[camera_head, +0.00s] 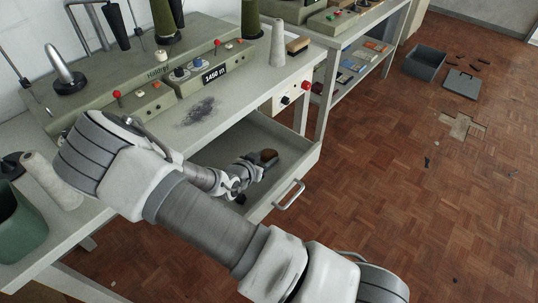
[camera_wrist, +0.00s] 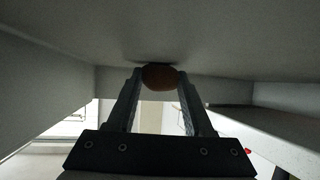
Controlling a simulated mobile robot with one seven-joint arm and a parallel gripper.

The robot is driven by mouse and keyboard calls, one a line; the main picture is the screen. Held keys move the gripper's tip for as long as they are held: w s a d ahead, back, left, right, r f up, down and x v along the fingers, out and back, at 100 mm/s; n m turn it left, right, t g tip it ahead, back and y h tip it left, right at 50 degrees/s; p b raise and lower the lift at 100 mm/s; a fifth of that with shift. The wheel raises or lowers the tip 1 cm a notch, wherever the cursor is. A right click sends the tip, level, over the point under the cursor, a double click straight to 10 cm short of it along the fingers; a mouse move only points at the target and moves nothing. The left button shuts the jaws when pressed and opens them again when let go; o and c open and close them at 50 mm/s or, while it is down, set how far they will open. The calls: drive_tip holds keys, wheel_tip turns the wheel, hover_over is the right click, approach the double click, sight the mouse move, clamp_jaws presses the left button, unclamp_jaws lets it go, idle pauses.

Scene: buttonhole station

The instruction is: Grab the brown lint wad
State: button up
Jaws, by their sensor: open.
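The brown lint wad (camera_head: 269,154) lies in the open drawer (camera_head: 309,158) under the worktop, right at the tips of my gripper (camera_head: 262,159). In the wrist view the wad (camera_wrist: 160,77) is a rounded brown lump between and just beyond the two fingertips of my gripper (camera_wrist: 160,80). The fingers stand apart, one on each side of it. I cannot tell whether either finger touches it. Its lower part is hidden in the head view by the gripper.
The drawer's walls and front handle (camera_head: 289,194) surround my gripper, with the worktop (camera_head: 222,105) edge close above. A grey cone (camera_head: 277,44) and a brush (camera_head: 298,45) stand on the worktop. A dark bin (camera_head: 425,63) sits on the floor; the parquet in front is mostly clear.

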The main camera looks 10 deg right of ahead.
clamp_jaws()
drive_tip(key=shift+r, duration=0.15)
